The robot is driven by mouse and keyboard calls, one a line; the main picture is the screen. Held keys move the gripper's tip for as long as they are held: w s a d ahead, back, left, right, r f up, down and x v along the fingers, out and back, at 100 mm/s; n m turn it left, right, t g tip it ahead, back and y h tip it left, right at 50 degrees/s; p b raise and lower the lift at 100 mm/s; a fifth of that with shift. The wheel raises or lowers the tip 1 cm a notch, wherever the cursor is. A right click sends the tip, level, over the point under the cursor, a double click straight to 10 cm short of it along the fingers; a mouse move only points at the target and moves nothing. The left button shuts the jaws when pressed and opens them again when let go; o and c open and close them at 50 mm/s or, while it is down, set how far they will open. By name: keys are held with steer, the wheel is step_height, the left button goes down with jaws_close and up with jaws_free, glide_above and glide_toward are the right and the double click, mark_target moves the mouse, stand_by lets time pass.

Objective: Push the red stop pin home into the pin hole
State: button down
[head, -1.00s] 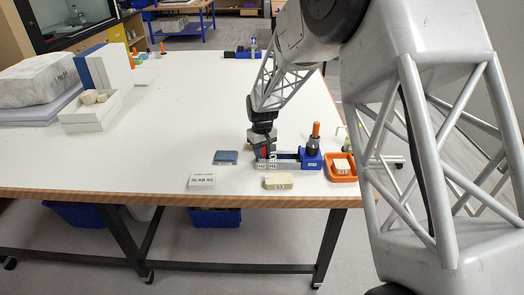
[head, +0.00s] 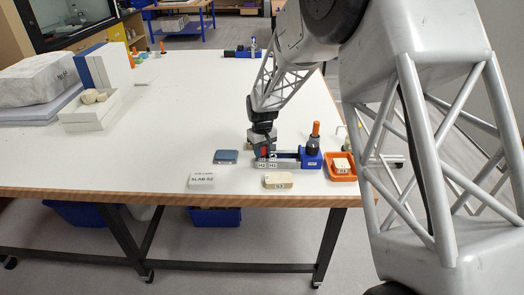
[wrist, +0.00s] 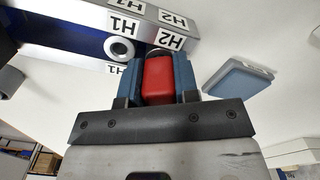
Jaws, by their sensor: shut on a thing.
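The red stop pin (wrist: 157,77) is held between the two blue-grey fingers of my gripper (wrist: 156,80) in the wrist view. My gripper is shut on it. In the head view, my gripper (head: 263,146) points down at the left end of the blue and grey fixture, with a bit of red (head: 264,152) showing. In the wrist view the fixture bar (wrist: 65,25) carries H1 and H2 labels. A round ringed hole (wrist: 120,48) by H1 looks empty. The pin's far end is at the H2 side, where its hole is mostly hidden. I cannot tell how deep it sits.
A blue-grey flat block (head: 226,157) lies left of the fixture. A label card (head: 202,180) and a pale block (head: 278,180) lie in front. An orange tray (head: 340,174) and an orange-topped tool (head: 315,131) stand at the right. The table's left middle is clear.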

stand_by(0.7)
steer(key=c, duration=0.8)
jaws_free()
steer(key=shift+r, duration=3.55)
